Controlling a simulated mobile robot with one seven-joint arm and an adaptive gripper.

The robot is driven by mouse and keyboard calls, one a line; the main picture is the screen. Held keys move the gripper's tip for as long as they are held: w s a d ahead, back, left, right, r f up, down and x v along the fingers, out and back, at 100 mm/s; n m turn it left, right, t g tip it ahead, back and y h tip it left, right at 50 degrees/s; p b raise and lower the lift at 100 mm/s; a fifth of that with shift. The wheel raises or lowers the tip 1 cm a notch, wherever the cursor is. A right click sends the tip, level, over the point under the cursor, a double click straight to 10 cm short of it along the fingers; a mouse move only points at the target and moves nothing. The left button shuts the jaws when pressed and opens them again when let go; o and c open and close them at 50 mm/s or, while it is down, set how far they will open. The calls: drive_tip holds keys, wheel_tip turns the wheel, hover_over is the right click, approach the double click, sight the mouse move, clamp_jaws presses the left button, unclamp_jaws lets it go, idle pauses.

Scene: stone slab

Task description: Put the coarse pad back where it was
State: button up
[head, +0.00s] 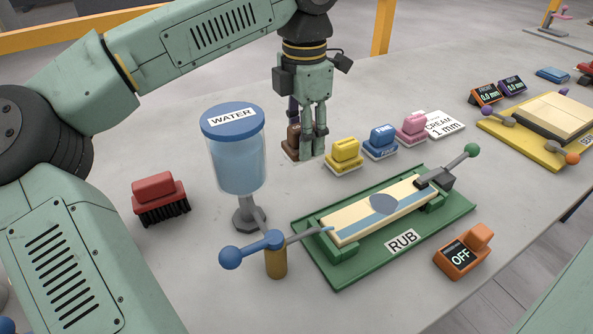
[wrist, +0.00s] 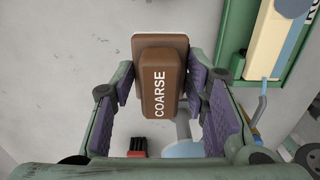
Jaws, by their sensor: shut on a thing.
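The brown coarse pad (head: 292,138) is at the left end of a row of pads, partly hidden by my gripper (head: 306,148) in the head view. In the wrist view the coarse pad (wrist: 160,82), lettered COARSE, lies between the purple-lined fingers. My gripper (wrist: 160,100) points down and is shut on it. A pale edge shows under the pad. I cannot tell whether the pad touches the slab or hangs just above it.
Right of it stand a yellow pad (head: 344,153), a blue pad (head: 380,141) and a pink pad (head: 412,127). The water dispenser (head: 236,160) is at left, the green RUB fixture (head: 320,272) in front, a red brush (head: 158,196) further left, and an orange OFF switch (head: 463,255) at right.

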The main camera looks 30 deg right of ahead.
drive_tip(key=shift+f+p, duration=0.4)
drive_tip(key=shift+f, duration=3)
drive_tip(key=shift+f, duration=0.1)
drive_tip(key=shift+f, duration=0.15)
drive_tip(key=o, duration=1.1)
wheel_tip(320, 180, up, 12)
drive_tip(key=shift+r+b, duration=0.25)
drive_tip(key=shift+b, duration=0.25)
